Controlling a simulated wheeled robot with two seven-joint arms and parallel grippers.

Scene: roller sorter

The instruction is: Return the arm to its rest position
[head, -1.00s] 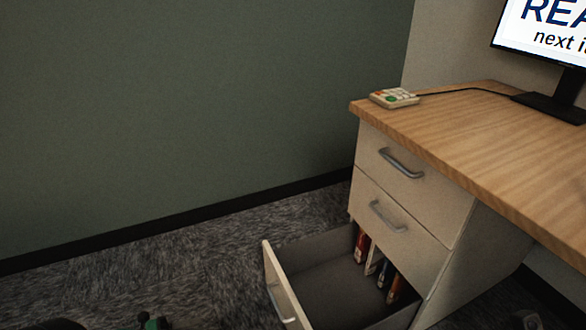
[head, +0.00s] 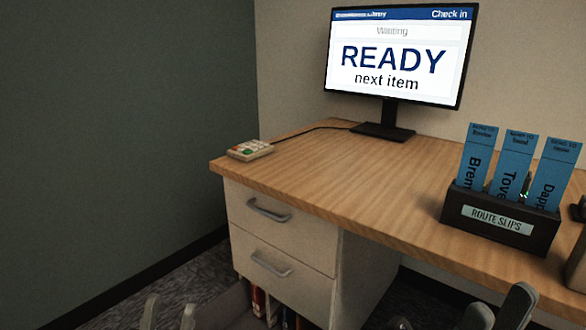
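My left gripper (head: 168,314) shows at the bottom edge, left of the desk's drawer unit, with two grey fingertips standing apart and nothing seen between them. My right gripper (head: 498,315) shows at the bottom right, below the desk's front edge. Its two dark fingertips are also apart, with nothing seen between them. Both grippers are cut off by the bottom of the picture, so the arms behind them are mostly hidden.
Below two shut drawers (head: 275,225), several book spines (head: 258,302) show low down. Green wall stands left.

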